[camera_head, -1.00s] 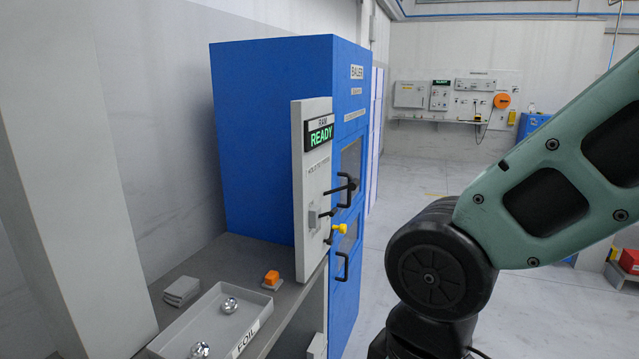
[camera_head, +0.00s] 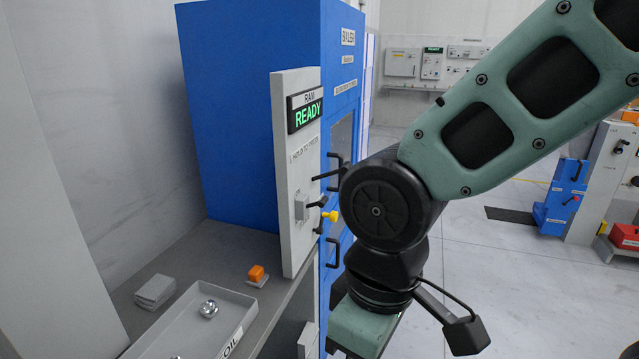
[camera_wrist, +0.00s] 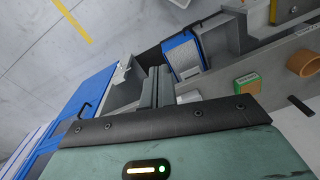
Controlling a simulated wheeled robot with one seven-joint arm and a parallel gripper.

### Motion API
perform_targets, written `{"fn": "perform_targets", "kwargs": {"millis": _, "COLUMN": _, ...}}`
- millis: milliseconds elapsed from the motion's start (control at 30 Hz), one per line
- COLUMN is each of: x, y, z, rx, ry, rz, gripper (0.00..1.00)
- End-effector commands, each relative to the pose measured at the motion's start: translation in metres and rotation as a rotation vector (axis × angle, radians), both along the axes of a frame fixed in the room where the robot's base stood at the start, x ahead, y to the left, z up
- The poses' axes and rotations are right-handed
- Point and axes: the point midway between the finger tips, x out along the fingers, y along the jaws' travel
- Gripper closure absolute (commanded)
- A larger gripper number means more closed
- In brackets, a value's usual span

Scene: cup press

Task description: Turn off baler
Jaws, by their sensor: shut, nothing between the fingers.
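The baler is a tall blue cabinet (camera_head: 245,110) left of centre in the head view. A grey control panel (camera_head: 285,175) stands in front of it, with a lit green READY display (camera_head: 308,114). A small grey switch box (camera_head: 301,207) with a black lever sits lower on the panel, and a yellow knob (camera_head: 332,215) shows beside it. Black door handles (camera_head: 332,252) are partly hidden by my arm. My gripper (camera_wrist: 158,76) is shut and empty in the wrist view, pointing away from the panel's face. Its fingertips are out of the head view.
A grey counter (camera_head: 190,262) holds a foil tray (camera_head: 235,308) with shiny balls, an orange button (camera_head: 256,273) and grey slabs (camera_head: 156,290). Open floor (camera_head: 470,270) lies to the right. A blue machine (camera_head: 566,190) and grey cabinet stand at the far right.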

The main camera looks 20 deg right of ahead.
Motion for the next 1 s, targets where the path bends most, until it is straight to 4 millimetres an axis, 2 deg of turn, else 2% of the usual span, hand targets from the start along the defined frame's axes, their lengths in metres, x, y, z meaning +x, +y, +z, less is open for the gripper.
{"fn": "perform_targets", "kwargs": {"millis": 33, "x": 0.02, "y": 0.008, "z": 0.02, "rx": 0.01, "ry": 0.002, "rz": 0.011, "gripper": 1.0}}
{"fn": "perform_targets", "kwargs": {"millis": 67, "x": 0.035, "y": 0.012, "z": 0.028, "rx": 0.015, "ry": 0.001, "rz": 0.024, "gripper": 1.0}}
{"fn": "perform_targets", "kwargs": {"millis": 167, "x": 0.097, "y": 0.026, "z": 0.06, "rx": 0.036, "ry": -0.004, "rz": 0.072, "gripper": 1.0}}
{"fn": "perform_targets", "kwargs": {"millis": 200, "x": 0.126, "y": 0.028, "z": 0.072, "rx": 0.044, "ry": -0.008, "rz": 0.094, "gripper": 1.0}}
{"fn": "perform_targets", "kwargs": {"millis": 267, "x": 0.172, "y": 0.026, "z": 0.088, "rx": 0.055, "ry": -0.02, "rz": 0.123, "gripper": 1.0}}
{"fn": "perform_targets", "kwargs": {"millis": 300, "x": 0.201, "y": 0.022, "z": 0.096, "rx": 0.059, "ry": -0.026, "rz": 0.14, "gripper": 1.0}}
{"fn": "perform_targets", "kwargs": {"millis": 400, "x": 0.271, "y": 0.004, "z": 0.11, "rx": 0.064, "ry": -0.048, "rz": 0.18, "gripper": 1.0}}
{"fn": "perform_targets", "kwargs": {"millis": 533, "x": 0.342, "y": -0.031, "z": 0.117, "rx": 0.06, "ry": -0.074, "rz": 0.213, "gripper": 1.0}}
{"fn": "perform_targets", "kwargs": {"millis": 600, "x": 0.368, "y": -0.049, "z": 0.117, "rx": 0.054, "ry": -0.084, "rz": 0.226, "gripper": 1.0}}
{"fn": "perform_targets", "kwargs": {"millis": 700, "x": 0.392, "y": -0.069, "z": 0.115, "rx": 0.046, "ry": -0.095, "rz": 0.238, "gripper": 1.0}}
{"fn": "perform_targets", "kwargs": {"millis": 800, "x": 0.403, "y": -0.079, "z": 0.113, "rx": 0.041, "ry": -0.1, "rz": 0.244, "gripper": 1.0}}
{"fn": "perform_targets", "kwargs": {"millis": 1000, "x": 0.405, "y": -0.081, "z": 0.111, "rx": 0.039, "ry": -0.102, "rz": 0.247, "gripper": 1.0}}
